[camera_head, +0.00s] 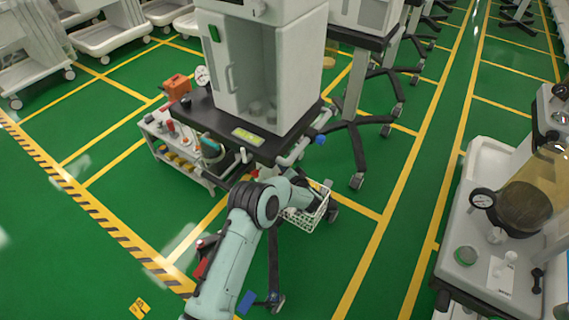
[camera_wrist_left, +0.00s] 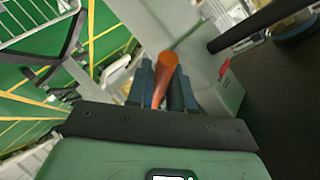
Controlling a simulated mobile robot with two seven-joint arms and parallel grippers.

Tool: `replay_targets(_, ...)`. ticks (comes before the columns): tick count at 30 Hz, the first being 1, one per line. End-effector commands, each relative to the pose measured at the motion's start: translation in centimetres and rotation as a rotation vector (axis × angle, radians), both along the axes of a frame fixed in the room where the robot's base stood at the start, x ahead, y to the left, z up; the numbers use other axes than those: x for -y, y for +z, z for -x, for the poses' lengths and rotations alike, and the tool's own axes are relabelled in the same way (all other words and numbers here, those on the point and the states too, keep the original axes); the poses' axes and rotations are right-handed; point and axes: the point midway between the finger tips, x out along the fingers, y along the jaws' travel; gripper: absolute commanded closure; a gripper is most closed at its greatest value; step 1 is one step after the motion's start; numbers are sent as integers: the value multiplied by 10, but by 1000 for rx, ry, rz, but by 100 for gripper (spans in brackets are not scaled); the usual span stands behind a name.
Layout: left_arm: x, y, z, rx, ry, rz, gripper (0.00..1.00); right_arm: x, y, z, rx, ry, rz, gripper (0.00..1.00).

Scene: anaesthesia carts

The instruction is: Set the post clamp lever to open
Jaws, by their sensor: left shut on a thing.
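The clamp lever (camera_wrist_left: 165,66) is an orange-red handle in the middle of the left wrist view. My left gripper (camera_wrist_left: 162,84) has its two blue-grey fingers on either side of the lever and is shut on it. A pale grey body (camera_wrist_left: 225,92) with a small red mark stands just right of the fingers; it looks like the clamp housing, but its joint with the lever is hidden. In the head view my left arm reaches to the front of the middle cart (camera_head: 255,140); the gripper and lever cannot be made out there. My right gripper is not in view.
A white wire basket (camera_head: 308,208) hangs beside my left wrist, and also shows in the wrist view (camera_wrist_left: 35,22). A dark bar (camera_wrist_left: 265,22) runs at the upper right there. Another cart (camera_head: 480,235) stands at right. Green floor (camera_head: 370,240) lies clear between the carts.

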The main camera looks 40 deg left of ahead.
Motion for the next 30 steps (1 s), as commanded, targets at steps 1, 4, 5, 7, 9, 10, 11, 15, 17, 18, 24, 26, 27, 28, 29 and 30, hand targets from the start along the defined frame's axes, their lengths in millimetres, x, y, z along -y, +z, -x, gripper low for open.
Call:
replay_targets(1, 1, 8, 1, -32, 1, 4, 100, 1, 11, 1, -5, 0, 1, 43)
replay_targets(4, 1, 10, 2, -93, 1, 12, 100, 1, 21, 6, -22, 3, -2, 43)
replay_targets(5, 1, 10, 2, -108, 2, 13, 100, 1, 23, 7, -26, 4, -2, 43)
replay_targets(7, 0, 11, 3, -141, 1, 16, 100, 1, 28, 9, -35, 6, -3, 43)
replay_targets(9, 1, 12, 3, -167, 1, 20, 100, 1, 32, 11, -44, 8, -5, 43)
replay_targets(10, 1, 12, 3, -177, 1, 21, 100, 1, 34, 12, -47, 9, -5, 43)
replay_targets(11, 1, 12, 3, -185, 1, 21, 100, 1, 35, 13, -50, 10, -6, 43)
replay_targets(15, 0, 12, 4, -213, 2, 23, 100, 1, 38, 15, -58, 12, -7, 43)
replay_targets(17, 0, 12, 4, -218, 2, 24, 100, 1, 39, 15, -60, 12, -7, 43)
replay_targets(18, 0, 11, 4, -222, 2, 26, 100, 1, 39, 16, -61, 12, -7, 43)
replay_targets(24, 0, 11, 5, -224, 2, 26, 100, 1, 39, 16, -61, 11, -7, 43)
replay_targets(26, 0, 11, 5, -224, 2, 26, 100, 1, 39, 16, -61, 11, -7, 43)
replay_targets(27, 0, 10, 5, -224, 2, 26, 100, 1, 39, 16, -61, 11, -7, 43)
replay_targets(28, 0, 10, 5, -224, 2, 26, 100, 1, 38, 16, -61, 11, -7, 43)
replay_targets(29, 0, 10, 5, -224, 2, 26, 76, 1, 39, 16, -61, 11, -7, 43)
replay_targets(30, 0, 10, 5, -224, 2, 26, 63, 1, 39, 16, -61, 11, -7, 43)
